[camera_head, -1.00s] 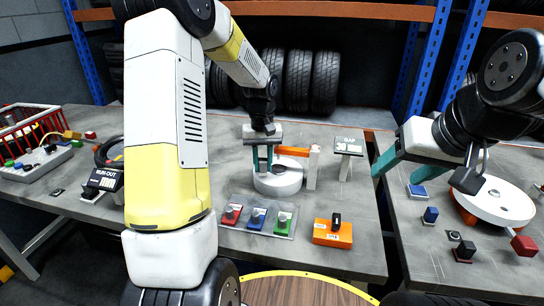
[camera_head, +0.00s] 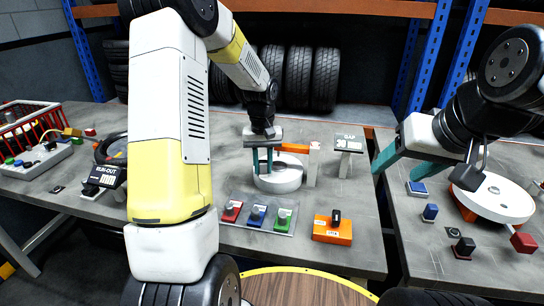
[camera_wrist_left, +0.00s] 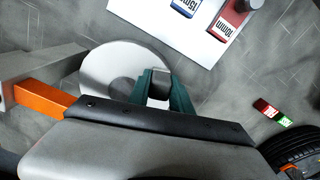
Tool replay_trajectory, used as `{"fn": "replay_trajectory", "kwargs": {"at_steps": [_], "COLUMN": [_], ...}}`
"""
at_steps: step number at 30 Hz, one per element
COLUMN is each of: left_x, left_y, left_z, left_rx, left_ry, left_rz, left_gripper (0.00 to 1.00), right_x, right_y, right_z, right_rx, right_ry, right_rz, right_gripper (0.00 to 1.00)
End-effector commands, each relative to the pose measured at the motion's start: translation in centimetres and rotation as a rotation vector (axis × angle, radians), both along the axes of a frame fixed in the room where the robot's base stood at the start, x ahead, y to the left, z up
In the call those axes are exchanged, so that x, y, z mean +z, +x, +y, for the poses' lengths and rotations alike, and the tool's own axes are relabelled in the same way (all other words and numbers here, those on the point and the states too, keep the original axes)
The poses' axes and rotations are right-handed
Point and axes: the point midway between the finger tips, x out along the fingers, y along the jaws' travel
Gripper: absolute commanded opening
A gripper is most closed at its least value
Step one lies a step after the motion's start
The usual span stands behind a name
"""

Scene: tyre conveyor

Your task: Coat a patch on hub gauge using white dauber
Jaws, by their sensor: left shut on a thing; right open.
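My left gripper (camera_head: 262,163) is over the white round disc (camera_head: 278,182) on the middle bench, its teal fingers pointing down. Whether this block is part of the disc's stand is unclear. An orange bar (camera_head: 295,148) reaches from a grey post (camera_head: 312,168) beside the disc. My right gripper (camera_head: 400,168) is open and empty at the right. I cannot tell which thing is the hub gauge or the white dauber.
A tray (camera_head: 240,224) holds red, blue and green blocks in front of the disc. An orange box (camera_head: 332,232) with a black knob stands right of it. A gap display (camera_head: 348,145) stands behind. Another white disc (camera_head: 497,198) and small blocks are on the right bench.

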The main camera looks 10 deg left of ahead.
Motion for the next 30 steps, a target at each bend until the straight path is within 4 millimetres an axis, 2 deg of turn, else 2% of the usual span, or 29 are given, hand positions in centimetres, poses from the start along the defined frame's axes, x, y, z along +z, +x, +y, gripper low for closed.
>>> {"fn": "replay_trajectory", "kwargs": {"at_steps": [5, 15, 30], "left_x": [0.0, 0.2, 0.2], "left_y": [0.0, -0.1, -0.2], "left_z": [-0.6, -3.5, -6.8], "left_rx": [-0.001, -0.004, -0.008], "left_ry": [0.0, -0.002, -0.003], "left_rz": [0.0, -0.001, -0.003], "left_gripper": [0.0, 0.0, 0.0], "right_x": [0.0, 0.0, 0.0], "right_y": [0.0, 0.0, 0.0], "right_z": [0.0, 0.0, 0.0], "right_rx": [0.0, 0.0, 0.0], "right_ry": [0.0, 0.0, 0.0], "right_rz": [0.0, 0.0, 0.0], "right_gripper": [0.6, 0.6, 0.6]}}
